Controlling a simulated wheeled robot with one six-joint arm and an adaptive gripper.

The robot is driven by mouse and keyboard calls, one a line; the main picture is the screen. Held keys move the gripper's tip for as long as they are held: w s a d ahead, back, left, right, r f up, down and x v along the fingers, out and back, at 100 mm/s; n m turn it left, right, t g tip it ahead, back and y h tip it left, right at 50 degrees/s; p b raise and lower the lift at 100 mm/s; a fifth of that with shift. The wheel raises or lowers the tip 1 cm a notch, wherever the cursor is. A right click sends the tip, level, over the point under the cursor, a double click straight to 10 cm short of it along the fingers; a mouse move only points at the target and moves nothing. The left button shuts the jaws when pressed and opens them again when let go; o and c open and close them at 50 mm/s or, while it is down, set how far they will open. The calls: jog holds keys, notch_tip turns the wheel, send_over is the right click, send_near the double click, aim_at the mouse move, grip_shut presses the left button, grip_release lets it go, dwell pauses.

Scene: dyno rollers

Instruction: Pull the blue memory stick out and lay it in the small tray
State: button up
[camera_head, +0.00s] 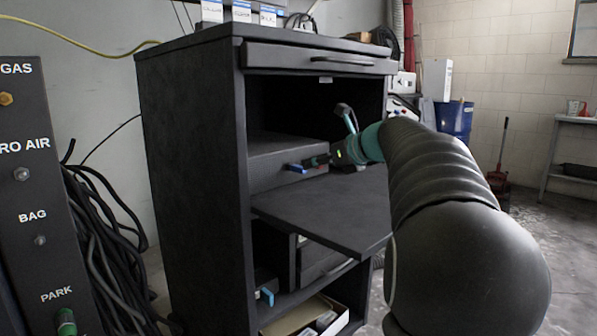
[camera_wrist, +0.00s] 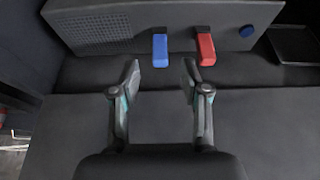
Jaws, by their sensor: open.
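The blue memory stick (camera_wrist: 160,50) sticks out of the front of a dark box (camera_wrist: 105,30) in the wrist view. It also shows in the head view (camera_head: 296,168), just left of my gripper (camera_head: 322,160). In the wrist view my gripper (camera_wrist: 160,85) is open and empty, its two fingers apart with the blue stick ahead of the gap between them. The fingertips do not touch the stick. A small dark tray (camera_wrist: 295,44) lies at the right edge of the wrist view. My arm hides that area in the head view.
A red stick (camera_wrist: 206,49) stands right beside the blue one, and a round blue button (camera_wrist: 246,31) is further right on the box. The box sits inside a black cabinet (camera_head: 190,150). A flat pull-out shelf (camera_head: 330,205) below my gripper is clear.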

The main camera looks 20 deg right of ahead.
aim_at(300, 166)
jog(key=x, duration=0.4)
jog(key=shift+w+a, duration=0.1)
jog(key=shift+w, duration=0.1)
jog(key=shift+p+x, duration=0.5)
jog(key=shift+x, duration=0.75)
jog(key=shift+p, duration=0.65)
jog(key=shift+f, duration=0.1)
grip_shut()
jog(key=shift+s+d, duration=0.35)
jog(key=shift+s, duration=0.6)
jog(key=shift+s+d, duration=0.35)
jog(key=shift+s, duration=0.55)
jog(key=shift+s+d, duration=0.4)
jog(key=shift+s, duration=0.55)
